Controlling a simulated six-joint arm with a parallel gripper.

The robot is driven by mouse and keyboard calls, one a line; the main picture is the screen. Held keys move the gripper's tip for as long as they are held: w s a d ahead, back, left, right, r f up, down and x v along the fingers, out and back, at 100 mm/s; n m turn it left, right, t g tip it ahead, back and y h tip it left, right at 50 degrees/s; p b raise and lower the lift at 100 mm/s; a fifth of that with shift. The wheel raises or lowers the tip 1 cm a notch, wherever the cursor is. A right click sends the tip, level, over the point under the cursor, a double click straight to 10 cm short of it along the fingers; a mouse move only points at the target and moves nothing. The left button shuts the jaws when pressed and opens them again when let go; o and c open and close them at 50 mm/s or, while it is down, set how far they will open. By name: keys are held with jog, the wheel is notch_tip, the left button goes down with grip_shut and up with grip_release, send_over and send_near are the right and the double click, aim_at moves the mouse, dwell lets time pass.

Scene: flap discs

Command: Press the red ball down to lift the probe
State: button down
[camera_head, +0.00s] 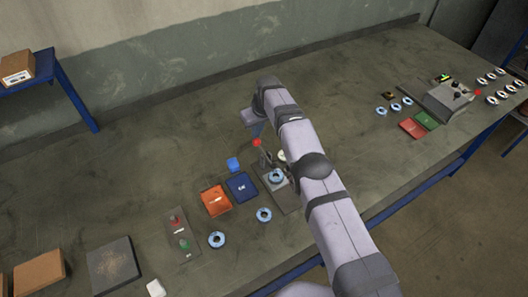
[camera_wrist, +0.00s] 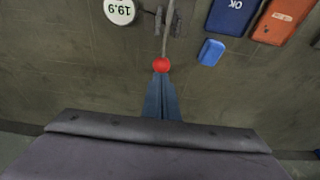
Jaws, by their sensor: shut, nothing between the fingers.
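The red ball (camera_head: 257,142) sits at the end of a thin lever on the gauge stand (camera_head: 286,197). In the wrist view the red ball (camera_wrist: 161,65) is right at the tips of my gripper (camera_wrist: 162,76), whose blue-grey fingers are together and empty. Whether they touch the ball I cannot tell. In the head view my gripper (camera_head: 259,130) is just above and behind the ball, partly hidden by my arm. A blue-rimmed flap disc (camera_head: 277,176) is on the stand. The probe tip is not clearly visible.
A blue OK tray (camera_head: 242,187), an orange tray (camera_head: 215,201) and a small blue block (camera_head: 233,165) stand left of the gauge. Two loose discs (camera_head: 264,215) (camera_head: 217,239) lie in front. The bench behind is clear.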

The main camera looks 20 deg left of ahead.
jog(key=shift+f+b, duration=0.3)
jog(key=shift+f+b, duration=1.05)
jog(key=shift+f, duration=0.05)
notch_tip(320, 180, up, 9)
jog(key=p, duration=0.7)
jog(key=shift+p, duration=0.3)
dwell(0.4)
